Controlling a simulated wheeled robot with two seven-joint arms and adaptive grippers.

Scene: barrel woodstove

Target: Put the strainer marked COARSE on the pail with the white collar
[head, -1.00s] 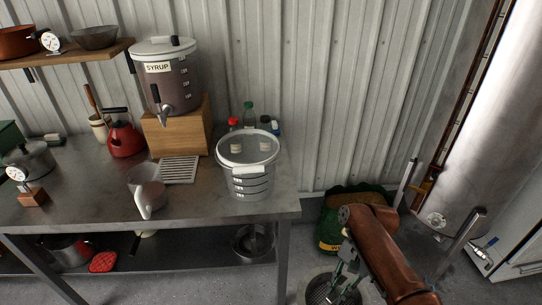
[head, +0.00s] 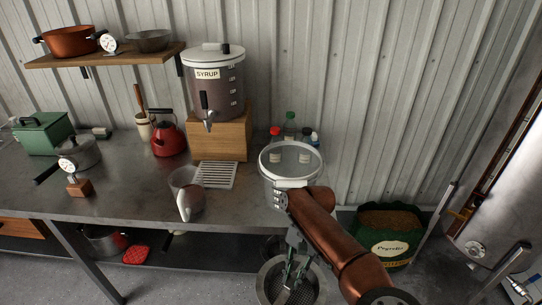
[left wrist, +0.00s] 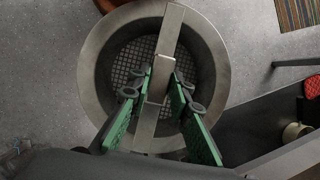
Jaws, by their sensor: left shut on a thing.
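A round steel strainer (head: 304,293) with a mesh bottom and a flat bar across it hangs at the bottom of the head view. My left gripper (head: 290,277) is shut on its bar. In the left wrist view the green fingers of the gripper (left wrist: 161,88) stand on both sides of the bar, above the strainer's coarse-looking mesh (left wrist: 128,70). No marking on it can be read. A pail with a white rim (head: 264,163) stands upright at the table's right end, partly hidden by my arm. The strainer is apart from it, lower and nearer. My right gripper is out of view.
Bottles (head: 290,124) stand behind the pail. A syrup dispenser (head: 217,85) on a wooden box, a grate (head: 217,175) and a clear jug (head: 187,192) are left of it.

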